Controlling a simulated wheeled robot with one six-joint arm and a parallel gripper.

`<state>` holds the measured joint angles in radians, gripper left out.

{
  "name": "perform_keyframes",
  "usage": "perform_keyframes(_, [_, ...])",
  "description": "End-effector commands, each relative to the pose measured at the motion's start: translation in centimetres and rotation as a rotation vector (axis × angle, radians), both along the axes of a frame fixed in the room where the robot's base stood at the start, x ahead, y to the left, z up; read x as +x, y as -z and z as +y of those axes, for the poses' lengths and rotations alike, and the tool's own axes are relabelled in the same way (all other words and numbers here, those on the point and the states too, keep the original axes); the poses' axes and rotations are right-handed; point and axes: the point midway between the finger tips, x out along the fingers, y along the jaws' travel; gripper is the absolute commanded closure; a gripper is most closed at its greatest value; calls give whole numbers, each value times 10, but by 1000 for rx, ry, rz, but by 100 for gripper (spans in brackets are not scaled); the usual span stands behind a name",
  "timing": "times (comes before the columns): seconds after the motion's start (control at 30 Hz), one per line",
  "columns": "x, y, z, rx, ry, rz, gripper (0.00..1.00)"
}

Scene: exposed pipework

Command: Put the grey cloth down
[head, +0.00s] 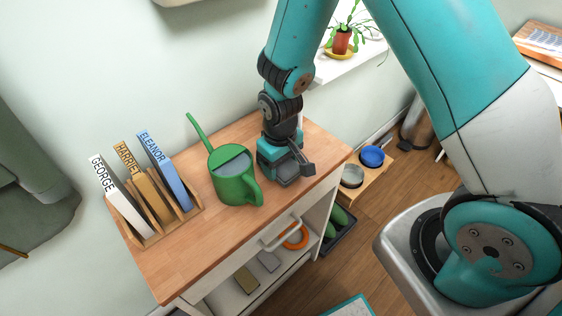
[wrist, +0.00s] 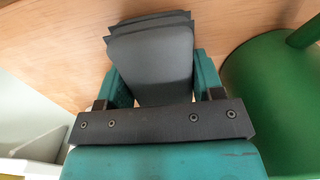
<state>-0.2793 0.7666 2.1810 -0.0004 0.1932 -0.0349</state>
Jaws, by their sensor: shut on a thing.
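My gripper (head: 284,172) is low over the right part of the wooden cabinet top (head: 200,252), just right of the green watering can (head: 236,176). It is shut on the grey cloth (head: 287,182), a folded dark grey stack that shows below the jaws. In the wrist view the grey cloth (wrist: 152,58) sits between the two teal fingers of my gripper (wrist: 152,75), with the wooden top close behind it. I cannot tell whether the cloth touches the top. The watering can (wrist: 275,85) fills the right side of the wrist view.
A wooden rack (head: 150,240) with several labelled books stands at the left of the top. A white handle (head: 281,233) sticks out at the front. A blue bowl (head: 372,156) and a metal bowl (head: 352,176) stand on a low wooden stand at right. The front middle of the top is clear.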

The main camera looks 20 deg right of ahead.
Motion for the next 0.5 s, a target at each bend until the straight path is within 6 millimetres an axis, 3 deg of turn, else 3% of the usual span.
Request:
perform_keyframes(0.2, [0,4,0,0,0,1,58])
perform_keyframes(0.23, [0,4,0,0,0,0,36])
perform_keyframes(0.33, [0,3,0,0,0,0,14])
perform_keyframes(0.5, [0,3,0,0,0,1,13])
